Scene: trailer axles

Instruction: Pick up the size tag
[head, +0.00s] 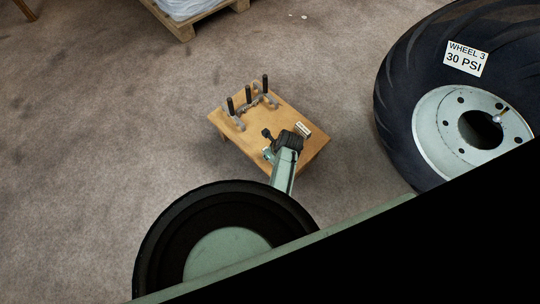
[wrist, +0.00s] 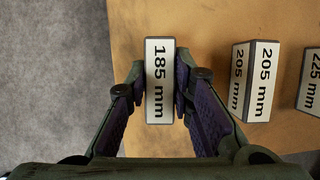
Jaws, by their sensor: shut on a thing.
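The size tag marked "185 mm" (wrist: 160,82) is a small block with a white face, dark edges and black print. In the wrist view it stands between the two fingers of my gripper (wrist: 160,88), which is shut on it, one pad at each long side. The tag is over the left edge part of the wooden table top (wrist: 200,20). I cannot tell whether it touches the wood. In the head view the dark end of my arm (head: 287,141) is above the low wooden table (head: 240,145); the held tag is not clear there.
Tags marked "205 mm" (wrist: 258,80) and "225 mm" (wrist: 311,80) stand to the right. A rack with black posts (head: 249,96) stands at the table's far left end. A large tyre marked "WHEEL 3" (head: 400,110) is at right. A pallet (head: 190,25) lies behind; carpet (head: 90,120) is open at left.

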